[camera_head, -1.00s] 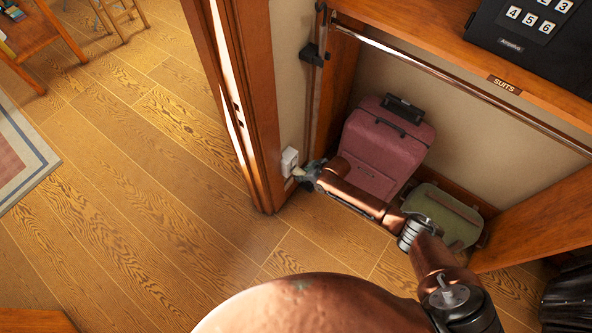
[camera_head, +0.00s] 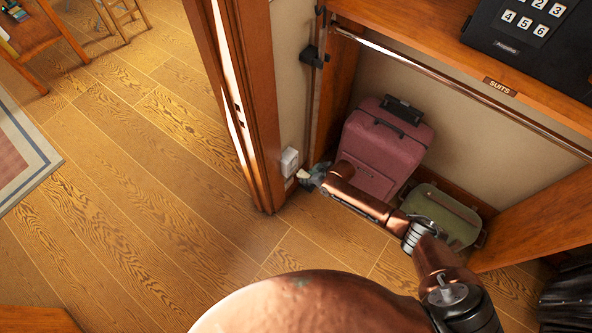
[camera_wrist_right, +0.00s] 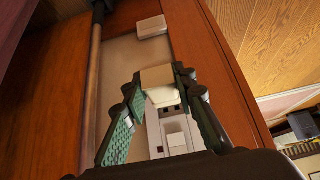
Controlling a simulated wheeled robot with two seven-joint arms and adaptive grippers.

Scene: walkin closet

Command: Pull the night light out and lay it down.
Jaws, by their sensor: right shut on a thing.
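The night light (camera_wrist_right: 160,77) is a small cream block with a rounded paler lower part. My right gripper (camera_wrist_right: 161,76) is shut on it, with one fingertip on each side. In the wrist view it stands in front of the white wall outlet (camera_wrist_right: 154,122), where an open socket shows. In the head view the night light (camera_head: 303,174) is small beside my right gripper (camera_head: 312,176), to the lower right of the outlet (camera_head: 289,157), and looks apart from it. Its prongs cannot be made out. My left gripper is not in view.
A white block (camera_wrist_right: 177,141) sits on the outlet's lower part. A wooden door frame (camera_head: 250,110) stands left of the outlet. A pink suitcase (camera_head: 385,145) and a green bag (camera_head: 445,213) are close to my right arm.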

